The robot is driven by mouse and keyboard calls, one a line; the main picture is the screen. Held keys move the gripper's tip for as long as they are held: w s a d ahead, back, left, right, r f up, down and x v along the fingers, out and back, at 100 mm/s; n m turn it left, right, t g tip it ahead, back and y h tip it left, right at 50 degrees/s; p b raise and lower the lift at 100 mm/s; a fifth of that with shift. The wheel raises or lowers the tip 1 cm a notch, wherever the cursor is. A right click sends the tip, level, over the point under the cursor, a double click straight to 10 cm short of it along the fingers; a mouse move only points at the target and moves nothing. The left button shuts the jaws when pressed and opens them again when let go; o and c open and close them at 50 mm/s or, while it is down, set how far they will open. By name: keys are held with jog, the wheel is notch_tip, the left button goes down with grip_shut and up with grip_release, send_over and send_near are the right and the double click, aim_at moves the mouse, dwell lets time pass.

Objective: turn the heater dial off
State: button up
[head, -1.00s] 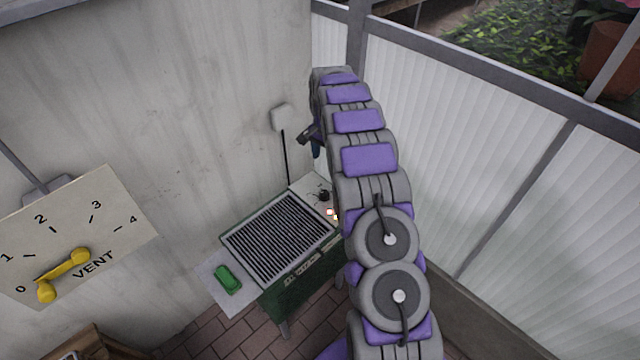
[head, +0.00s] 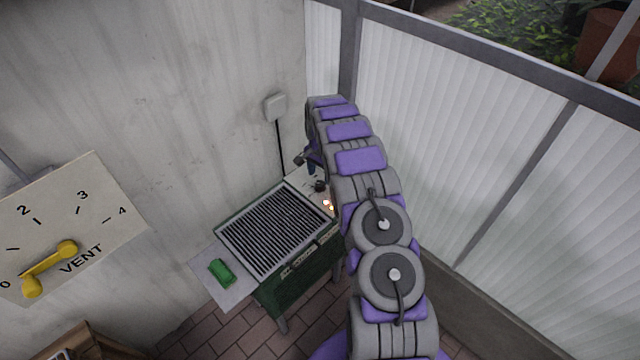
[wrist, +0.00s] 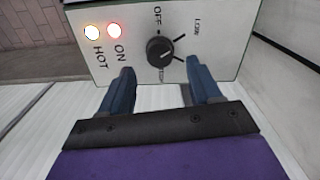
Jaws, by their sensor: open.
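The heater dial (wrist: 160,50) is a round black knob on a pale panel (wrist: 215,50) in the wrist view. OFF and LOW are printed near it; another label is partly hidden. I cannot tell which mark the dial points to. The ON light (wrist: 114,30) and HOT light (wrist: 91,32) both glow. My gripper (wrist: 161,72) is open, its two blue fingers apart and empty, just below the dial in the picture, one to each side. In the head view the dial (head: 319,186) sits at the heater's back right corner, with my gripper (head: 311,167) just above it.
The green heater (head: 300,290) has a slatted grill top (head: 275,232) and a side shelf (head: 205,278) holding a green block (head: 221,271). A VENT board (head: 110,215) with a yellow handle is at left. A wall and a white panelled fence (head: 450,160) close in the corner.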

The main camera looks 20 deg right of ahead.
aim_at(320, 183)
notch_tip(320, 183, down, 5)
jog(key=shift+r+b, duration=0.2)
jog(key=shift+b, duration=0.2)
jog(key=c, duration=1)
